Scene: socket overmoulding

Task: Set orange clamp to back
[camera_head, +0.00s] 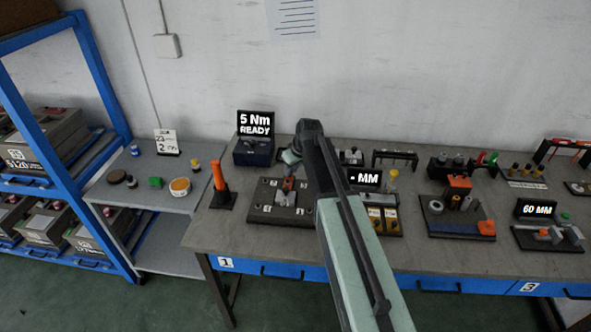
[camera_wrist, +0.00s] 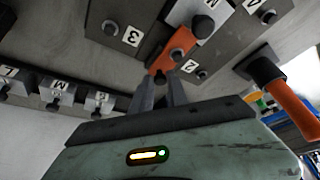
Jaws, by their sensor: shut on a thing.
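The orange clamp (camera_wrist: 181,50) shows in the wrist view as a short orange bar with a dark knob, on a dark fixture plate (camera_wrist: 110,17) with numbered labels. A light grey block (camera_wrist: 196,14) adjoins its far end. My gripper (camera_wrist: 161,77) is shut on the near end of the clamp, its two fingers on either side. In the head view the clamp (camera_head: 288,184) is a small orange-red patch on the fixture plate (camera_head: 262,214), with my gripper (camera_head: 289,163) above it. My arm hides part of the plate's right side.
An orange-handled tool (camera_head: 218,177) stands upright left of the fixture. A "5 Nm READY" display (camera_head: 255,124) is behind it. To the right are an "MM" display (camera_head: 366,178) and several other fixtures. The bench front (camera_head: 245,240) is clear.

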